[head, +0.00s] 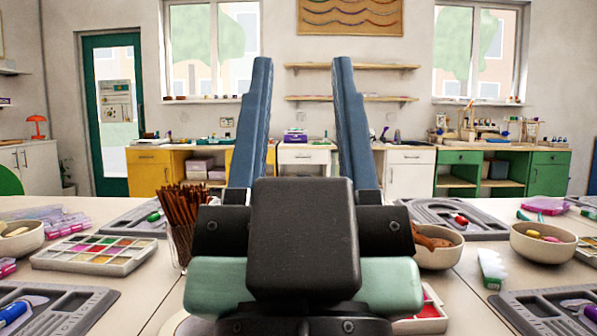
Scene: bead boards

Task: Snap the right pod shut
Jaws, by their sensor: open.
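My gripper (302,75) fills the middle of the head view. Its two blue fingers point up and stand wide apart, with nothing between them. I cannot make out for sure which thing is the right pod. A small purple case (548,206) lies at the far right of the table, well apart from my gripper; I cannot tell whether its lid is open or shut. More pink and purple cases (66,225) lie at the left. My gripper and arm hide the table's middle.
A palette of coloured beads (70,262), a cup of brown sticks (182,256) and grey bead boards (448,208) crowd the table. Bowls (514,238) stand at the right. A white bottle-like item (489,265) lies near them. Some bare tabletop (460,310) shows front right.

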